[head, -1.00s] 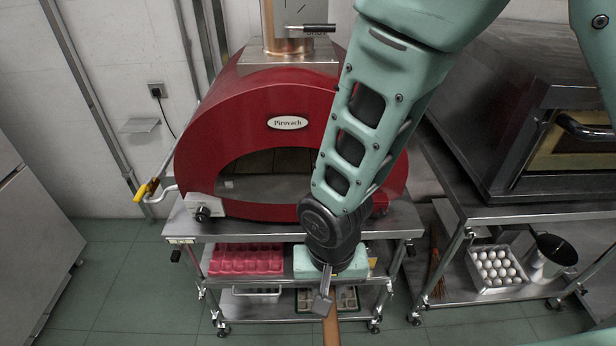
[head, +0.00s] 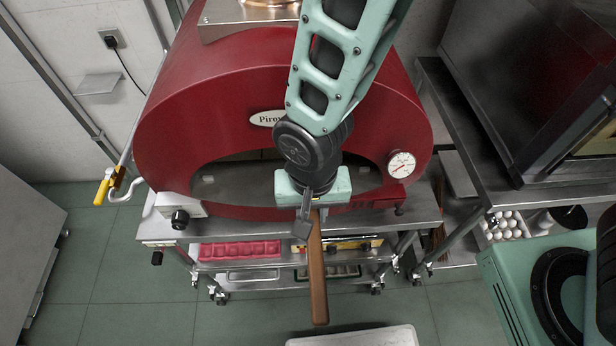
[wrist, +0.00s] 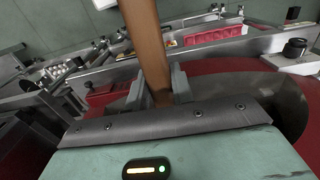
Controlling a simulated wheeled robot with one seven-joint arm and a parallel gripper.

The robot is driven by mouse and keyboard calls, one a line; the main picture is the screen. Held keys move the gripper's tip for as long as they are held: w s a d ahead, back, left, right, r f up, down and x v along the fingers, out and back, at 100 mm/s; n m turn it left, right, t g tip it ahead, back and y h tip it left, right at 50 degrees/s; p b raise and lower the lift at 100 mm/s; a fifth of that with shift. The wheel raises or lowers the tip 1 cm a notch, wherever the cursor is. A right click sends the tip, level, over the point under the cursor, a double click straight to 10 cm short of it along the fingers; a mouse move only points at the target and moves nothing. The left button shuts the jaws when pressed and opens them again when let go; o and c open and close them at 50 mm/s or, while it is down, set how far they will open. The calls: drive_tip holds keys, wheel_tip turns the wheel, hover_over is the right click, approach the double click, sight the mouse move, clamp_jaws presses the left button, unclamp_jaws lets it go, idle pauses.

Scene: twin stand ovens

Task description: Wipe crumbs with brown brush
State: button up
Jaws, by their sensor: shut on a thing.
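My gripper (head: 308,208) is in front of the red oven's (head: 180,120) mouth, shut on the brown wooden handle of the brush (head: 317,270). The handle sticks out from the jaws toward my body. In the wrist view the handle (wrist: 149,40) stands between the two grey fingers (wrist: 157,92). The brush's bristle end is not visible; the arm and gripper hide that side. The oven floor (head: 235,182) shows small pale patches near its sides; I cannot tell whether they are crumbs.
The red oven stands on a steel cart (head: 400,221) with a pink egg tray (head: 240,250) on its shelf. A second steel oven (head: 540,80) is on the right. A pale flat surface (head: 360,338) lies at the bottom edge. Green floor (head: 130,280) is open at left.

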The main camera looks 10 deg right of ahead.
drive_tip(key=shift+w+f, duration=0.2)
drive_tip(key=shift+w, duration=0.1)
drive_tip(key=shift+f+b, duration=2.55)
drive_tip(key=shift+f, duration=0.25)
drive_tip(key=shift+f+b, duration=0.7)
drive_tip(key=shift+f, duration=0.3)
drive_tip(key=shift+d, duration=5.35)
drive_tip(key=a+p, duration=0.2)
drive_tip(key=a, duration=0.8)
drive_tip(key=shift+a+f, duration=0.2)
drive_tip(key=shift+a, duration=0.15)
drive_tip(key=shift+s, duration=0.1)
